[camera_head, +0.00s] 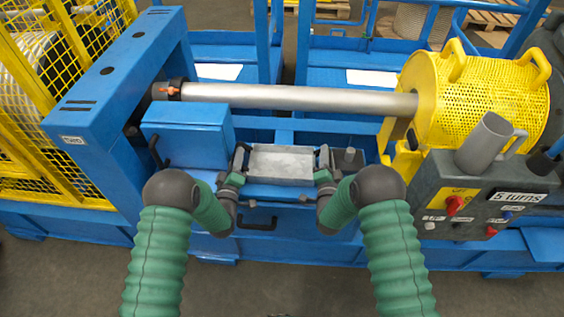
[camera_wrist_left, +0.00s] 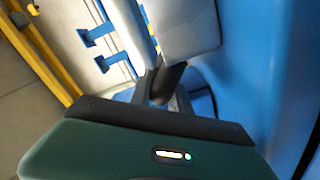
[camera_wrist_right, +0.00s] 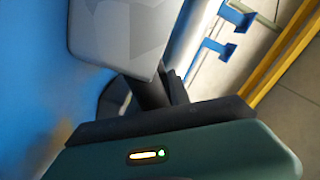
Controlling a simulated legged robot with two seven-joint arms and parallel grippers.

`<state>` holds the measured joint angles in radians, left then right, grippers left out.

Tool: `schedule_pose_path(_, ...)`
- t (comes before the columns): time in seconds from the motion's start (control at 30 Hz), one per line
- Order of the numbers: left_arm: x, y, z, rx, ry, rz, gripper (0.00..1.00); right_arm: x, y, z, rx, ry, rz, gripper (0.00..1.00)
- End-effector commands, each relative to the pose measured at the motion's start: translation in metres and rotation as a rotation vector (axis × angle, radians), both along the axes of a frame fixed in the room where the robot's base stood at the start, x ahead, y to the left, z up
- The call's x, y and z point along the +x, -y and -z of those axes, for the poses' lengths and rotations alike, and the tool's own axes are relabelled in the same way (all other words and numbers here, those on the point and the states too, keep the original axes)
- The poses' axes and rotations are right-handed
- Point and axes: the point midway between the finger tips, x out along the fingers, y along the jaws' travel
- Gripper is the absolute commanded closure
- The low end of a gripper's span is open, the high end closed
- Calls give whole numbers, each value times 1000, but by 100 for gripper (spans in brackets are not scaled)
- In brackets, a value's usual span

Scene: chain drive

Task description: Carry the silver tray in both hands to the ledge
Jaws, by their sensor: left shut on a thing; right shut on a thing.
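The silver tray (camera_head: 282,164) is a small grey rectangular block-like tray, roughly level, in the middle of the head view. My left gripper (camera_head: 241,164) is shut on its left end. My right gripper (camera_head: 324,164) is shut on its right end. In the left wrist view the tray (camera_wrist_left: 186,25) shows as a pale grey piece at the dark fingers. In the right wrist view the tray (camera_wrist_right: 118,32) shows likewise. The tray appears over the blue machine frame; I cannot tell whether it touches anything below. I cannot tell which blue surface is the ledge.
A blue box (camera_head: 188,134) stands close to the left of the tray. A silver shaft (camera_head: 300,97) runs behind it to a yellow perforated guard (camera_head: 490,100). A grey control panel (camera_head: 478,200) with red knobs stands at the right. A small grey block (camera_head: 349,160) sits right of my right gripper.

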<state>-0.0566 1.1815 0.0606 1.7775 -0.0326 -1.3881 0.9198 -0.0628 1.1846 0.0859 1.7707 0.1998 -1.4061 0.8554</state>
Motion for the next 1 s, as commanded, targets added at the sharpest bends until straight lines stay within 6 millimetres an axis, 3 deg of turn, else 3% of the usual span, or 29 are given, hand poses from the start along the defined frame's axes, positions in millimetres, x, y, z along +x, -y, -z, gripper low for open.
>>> schedule_pose_path(0.27, 0, -4, -3, 0, -2, -9, 100, -1, 2, -2, 0, -5, 3, 100)
schedule_pose_path(0.67, 0, -5, -52, 0, 3, -11, 100, -2, 2, -51, -1, 0, 4, 100)
schedule_pose_path(1.0, 1, -5, -52, 0, 3, -12, 100, -1, 3, -50, 0, 1, 4, 100)
